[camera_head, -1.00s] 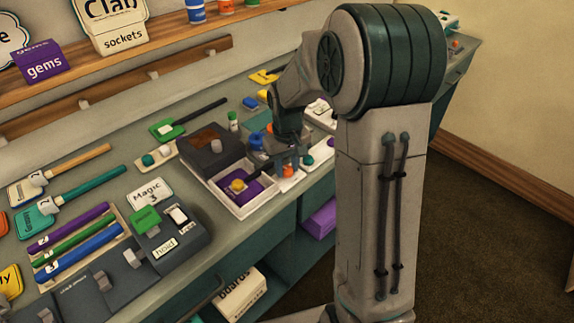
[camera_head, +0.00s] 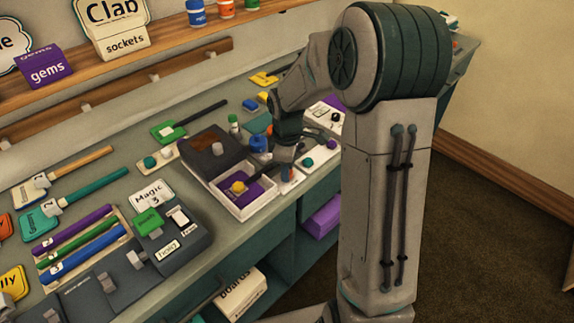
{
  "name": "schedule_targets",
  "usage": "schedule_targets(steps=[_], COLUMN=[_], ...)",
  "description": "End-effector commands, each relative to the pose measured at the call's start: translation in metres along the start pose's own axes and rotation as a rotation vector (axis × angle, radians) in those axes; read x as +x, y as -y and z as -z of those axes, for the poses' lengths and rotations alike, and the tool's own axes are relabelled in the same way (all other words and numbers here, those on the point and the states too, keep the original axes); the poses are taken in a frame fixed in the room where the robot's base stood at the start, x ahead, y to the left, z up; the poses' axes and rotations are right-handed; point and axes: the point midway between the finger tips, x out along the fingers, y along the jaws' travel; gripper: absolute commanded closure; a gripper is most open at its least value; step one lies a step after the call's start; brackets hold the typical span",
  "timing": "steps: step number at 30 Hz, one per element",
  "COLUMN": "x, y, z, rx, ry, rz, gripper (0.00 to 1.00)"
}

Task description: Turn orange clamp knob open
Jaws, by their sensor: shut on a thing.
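My gripper (camera_head: 285,160) points down at the bench, just right of the open white tray. It is small and partly shaded in this view. Its jaws are shut on the orange clamp knob, of which only a trace of orange-red shows low at the fingertips. The knob's angle cannot be made out, because the fingers and wrist cover most of it. A small white base (camera_head: 291,182) shows below the fingers.
The white tray (camera_head: 262,208) with a purple lining and yellow knob (camera_head: 238,187) stands close on the left. A dark box (camera_head: 207,153) is behind it. A white block with a green knob (camera_head: 307,161) is close on the right. A blue jar (camera_head: 258,142) stands behind.

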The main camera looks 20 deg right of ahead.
Motion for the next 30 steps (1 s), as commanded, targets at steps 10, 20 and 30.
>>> schedule_targets(steps=[10, 20, 30], x=[-0.0031, -0.0026, -0.0025], y=[-0.0016, -0.0014, -0.0014], z=[0.0025, 0.0029, 0.003], rx=[-0.175, -0.221, -0.221], ry=[-0.005, -0.005, -0.005], rz=[-0.007, -0.008, -0.008], gripper=[0.92, 0.92, 0.61])
